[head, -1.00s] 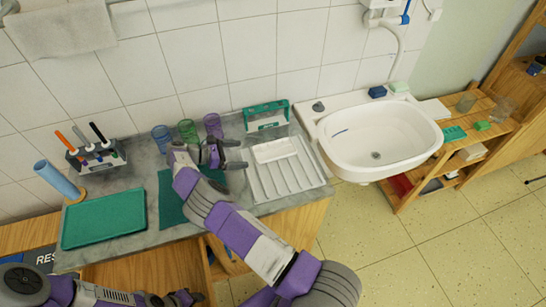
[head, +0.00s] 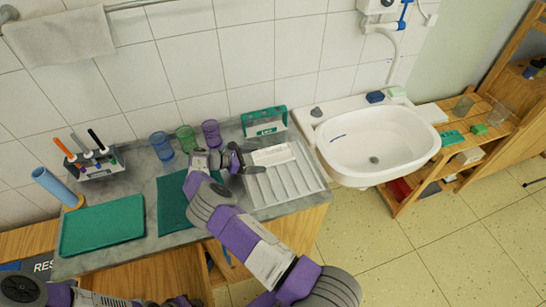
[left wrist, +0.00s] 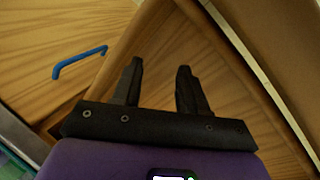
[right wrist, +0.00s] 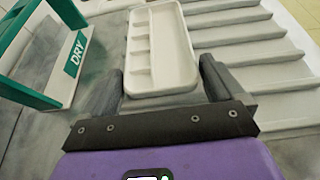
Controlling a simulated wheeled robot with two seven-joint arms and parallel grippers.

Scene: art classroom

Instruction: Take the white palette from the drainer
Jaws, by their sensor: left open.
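The white palette (head: 272,154), a small compartmented tray, lies at the upper left of the white ribbed drainer (head: 310,178). In the right wrist view the palette (right wrist: 160,45) points away from me. My right gripper (head: 249,160) is at the palette's left end. In the right wrist view its open fingers (right wrist: 163,75) stand on either side of the palette's near end; I cannot tell whether they touch it. My left gripper (left wrist: 160,66) is open and empty, low by wooden cabinet fronts, and only partly shows at the bottom of the head view.
A green-and-white "DRY" holder (head: 264,122) stands behind the drainer. Coloured cups (head: 186,138) stand left of it by the wall. A green tray (head: 103,224) and a dark green mat (head: 172,203) lie on the counter. The sink (head: 375,145) is on the right.

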